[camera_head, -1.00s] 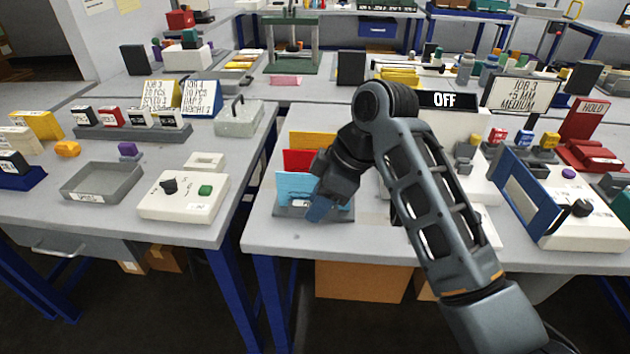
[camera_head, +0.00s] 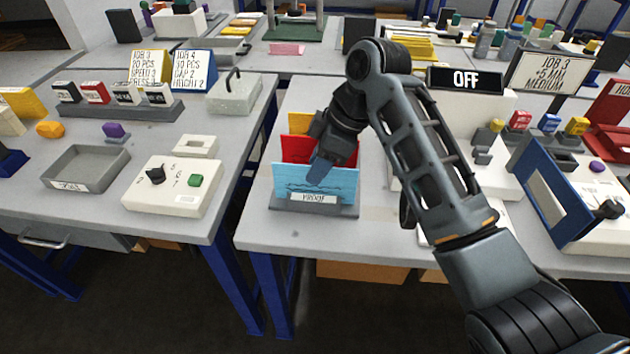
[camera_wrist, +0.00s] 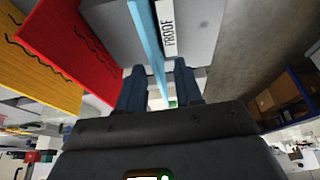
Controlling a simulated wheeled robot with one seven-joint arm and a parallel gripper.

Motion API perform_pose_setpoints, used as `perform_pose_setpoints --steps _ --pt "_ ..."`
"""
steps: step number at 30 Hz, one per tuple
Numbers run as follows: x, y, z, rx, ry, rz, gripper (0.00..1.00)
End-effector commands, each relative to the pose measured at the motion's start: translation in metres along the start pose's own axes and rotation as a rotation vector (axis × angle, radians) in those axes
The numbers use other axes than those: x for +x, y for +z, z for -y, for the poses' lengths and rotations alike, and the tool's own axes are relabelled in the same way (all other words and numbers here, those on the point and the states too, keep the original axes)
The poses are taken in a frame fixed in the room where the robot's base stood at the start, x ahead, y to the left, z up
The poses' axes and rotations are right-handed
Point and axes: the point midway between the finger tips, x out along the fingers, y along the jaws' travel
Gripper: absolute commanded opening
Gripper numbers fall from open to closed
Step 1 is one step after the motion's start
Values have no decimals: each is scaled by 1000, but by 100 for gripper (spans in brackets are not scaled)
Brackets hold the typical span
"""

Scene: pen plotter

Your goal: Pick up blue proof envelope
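The blue proof envelope (camera_head: 310,182) stands upright in the front slot of a grey holder (camera_head: 348,211) labelled PROOF. My gripper (camera_head: 318,172) is at the envelope's upper part, covering some of it. In the wrist view the envelope (camera_wrist: 147,40) shows edge-on as a thin blue strip running between the two fingers. My gripper (camera_wrist: 158,85) is open there, with the fingers apart on either side of the envelope. I cannot tell whether either finger touches it.
A red envelope (camera_head: 297,149) and a yellow envelope (camera_head: 299,122) stand close behind the blue one. A white OFF machine (camera_head: 492,110) and a blue frame (camera_head: 538,180) stand to the right. The table front is clear.

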Motion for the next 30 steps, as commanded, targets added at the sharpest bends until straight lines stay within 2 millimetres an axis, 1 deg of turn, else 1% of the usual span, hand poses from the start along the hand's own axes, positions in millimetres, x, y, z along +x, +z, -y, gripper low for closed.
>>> perform_pose_setpoints --steps 3,6,8,12,17,27,28,30 --pt "18 1 -2 0 -4 2 35" --pt "32 1 -2 0 -4 2 35" --pt "38 1 -3 0 -2 1 35" --pt "42 2 -3 -1 -1 1 35" --pt "42 2 -3 -1 -1 1 35" --pt "41 2 -3 -1 -1 1 3" --pt "41 2 -3 -1 -1 1 0" --pt "41 2 -3 0 0 1 0"
